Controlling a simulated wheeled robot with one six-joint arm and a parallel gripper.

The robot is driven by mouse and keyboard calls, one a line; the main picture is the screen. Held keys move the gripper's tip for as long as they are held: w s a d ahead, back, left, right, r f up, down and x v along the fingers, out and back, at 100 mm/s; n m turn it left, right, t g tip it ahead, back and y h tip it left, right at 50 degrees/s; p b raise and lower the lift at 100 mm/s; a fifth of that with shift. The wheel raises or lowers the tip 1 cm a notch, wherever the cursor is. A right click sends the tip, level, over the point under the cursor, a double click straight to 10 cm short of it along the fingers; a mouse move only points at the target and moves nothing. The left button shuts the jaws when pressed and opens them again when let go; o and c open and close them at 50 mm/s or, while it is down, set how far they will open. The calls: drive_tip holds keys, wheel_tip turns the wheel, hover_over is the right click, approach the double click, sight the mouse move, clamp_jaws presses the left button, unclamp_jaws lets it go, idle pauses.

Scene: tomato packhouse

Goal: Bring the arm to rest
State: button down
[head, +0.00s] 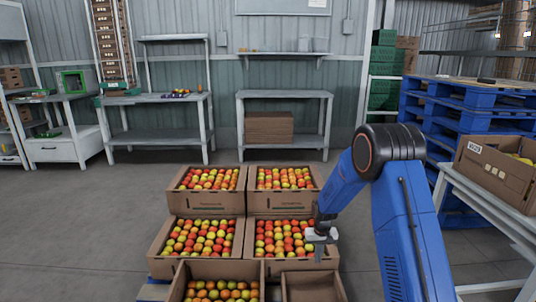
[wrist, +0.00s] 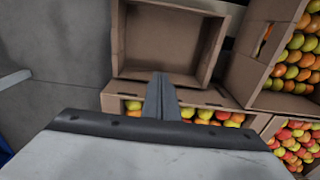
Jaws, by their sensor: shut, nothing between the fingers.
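My blue arm (head: 411,230) reaches up from the lower right, bends at a dark elbow and comes down over the stacked boxes. My gripper (head: 320,255) hangs in front of the right-hand middle box of tomatoes (head: 247,224). In the wrist view my gripper (wrist: 161,80) is shut, with its grey fingers together and nothing between them. An empty cardboard box (wrist: 120,45) lies beyond the fingertips in that view. The gripper looks apart from the boxes, but its exact height above them is hard to tell.
Other tomato boxes (head: 205,208) stand in the stack, and an open box (head: 339,285) with no tomatoes showing is at its front right. Blue pallets (head: 428,112) and a table with a carton (head: 487,172) stand at right. Workbenches line the back wall. The floor (head: 75,220) at left is clear.

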drive_tip(key=s+d+r+t, duration=0.1)
drive_tip(key=s+r, duration=0.5)
drive_tip(key=r, duration=0.3)
drive_tip(key=s+d+r, duration=0.1)
drive_tip(key=s+r, duration=0.6)
drive_tip(key=r, duration=0.3)
drive_tip(key=s+d+r+t, duration=0.1)
drive_tip(key=s+d+r, duration=0.1)
drive_tip(key=s+r, duration=0.55)
drive_tip(key=s+d+r+t, duration=0.1)
drive_tip(key=s+r, duration=0.3)
drive_tip(key=s, duration=1)
drive_tip(key=s+d+r+t, duration=0.1)
drive_tip(key=s+r, duration=0.3)
drive_tip(key=s, duration=1)
